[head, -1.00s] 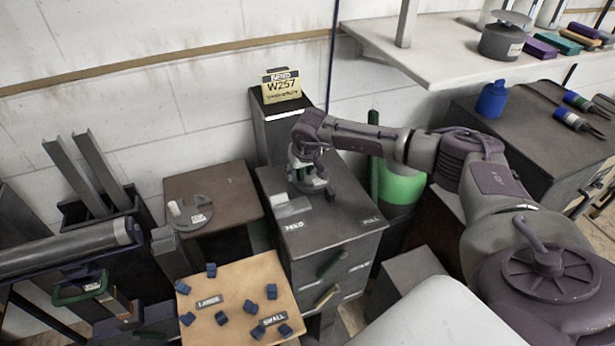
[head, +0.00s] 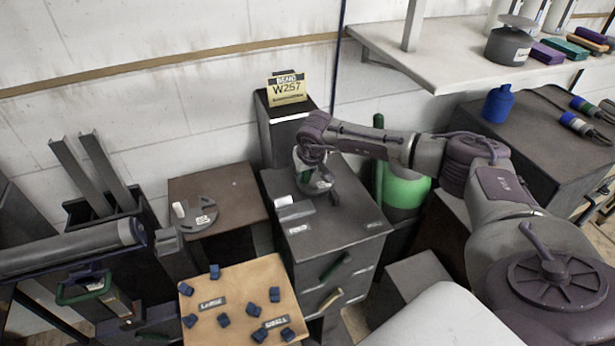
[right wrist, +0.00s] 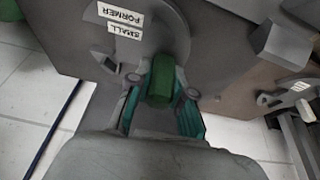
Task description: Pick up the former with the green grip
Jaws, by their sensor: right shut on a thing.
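A grey flat former labelled SMALL FORMER (right wrist: 160,28) has a green grip (right wrist: 160,82) in the right wrist view. My right gripper (right wrist: 158,100) is shut on that grip, with a finger on each side. In the head view the gripper (head: 312,172) is over the dark cabinet top (head: 335,225), and the former (head: 322,184) is partly hidden beneath it. I cannot tell whether the former touches the cabinet top. Another grey former (head: 202,218) with a white grip lies on a brown stand (head: 235,190). My left gripper is not in view.
A small grey-white block (head: 293,208) lies on the cabinet left of the former. A wooden board (head: 240,295) with several blue pieces is in front, at left. A yellow W257 sign (head: 287,88) stands behind. A green tank (head: 405,190) stands right of the cabinet.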

